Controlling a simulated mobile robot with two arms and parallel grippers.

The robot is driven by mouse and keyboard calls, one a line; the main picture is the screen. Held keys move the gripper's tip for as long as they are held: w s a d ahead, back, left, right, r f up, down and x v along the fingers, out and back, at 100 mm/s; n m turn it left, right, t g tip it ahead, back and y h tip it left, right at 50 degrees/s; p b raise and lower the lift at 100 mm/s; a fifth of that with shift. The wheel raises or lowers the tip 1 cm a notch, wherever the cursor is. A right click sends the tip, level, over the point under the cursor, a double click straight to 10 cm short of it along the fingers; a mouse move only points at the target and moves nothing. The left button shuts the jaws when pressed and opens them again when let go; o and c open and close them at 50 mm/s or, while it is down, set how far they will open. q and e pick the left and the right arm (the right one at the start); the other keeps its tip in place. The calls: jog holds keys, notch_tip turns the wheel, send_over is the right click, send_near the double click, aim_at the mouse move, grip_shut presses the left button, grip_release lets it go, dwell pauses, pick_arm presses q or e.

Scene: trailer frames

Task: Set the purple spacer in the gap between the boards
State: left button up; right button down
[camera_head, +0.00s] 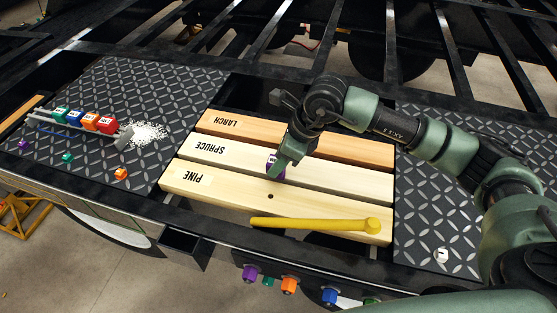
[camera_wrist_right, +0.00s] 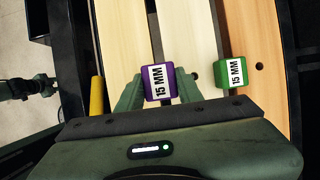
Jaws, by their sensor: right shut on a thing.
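Three boards lie side by side: the pine board (camera_head: 235,194) at the front, the spruce board (camera_head: 330,174) in the middle, the larch board (camera_head: 355,148) at the back. My right gripper (camera_head: 279,172) is shut on the purple spacer (camera_head: 270,163), labelled 15 MM. In the wrist view the purple spacer (camera_wrist_right: 157,82) sits between the fingers, over the gap between pine and spruce. I cannot tell how deep it is. A green spacer (camera_wrist_right: 228,73), also 15 MM, is at the spruce-larch gap; my arm hides it in the head view. A dark green part, probably my left gripper (camera_wrist_right: 42,86), shows at the left edge.
A yellow mallet (camera_head: 310,224) lies along the front of the pine board. On the left tread plate (camera_head: 110,85) are a grey rack with coloured blocks (camera_head: 90,120), white pellets (camera_head: 148,132) and small loose pieces. The right tread plate (camera_head: 430,210) is mostly clear.

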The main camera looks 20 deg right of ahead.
jog(key=shift+b, duration=0.6)
dwell(0.8)
jog(key=shift+f, duration=0.15)
jog(key=shift+f+b, duration=0.35)
jog(key=shift+b, duration=0.15)
jog(key=shift+f+b, duration=1.5)
jog(key=shift+b, duration=0.05)
jog(key=c, duration=0.9)
grip_release()
jog(key=shift+r, duration=0.1)
jog(key=shift+o, duration=0.2)
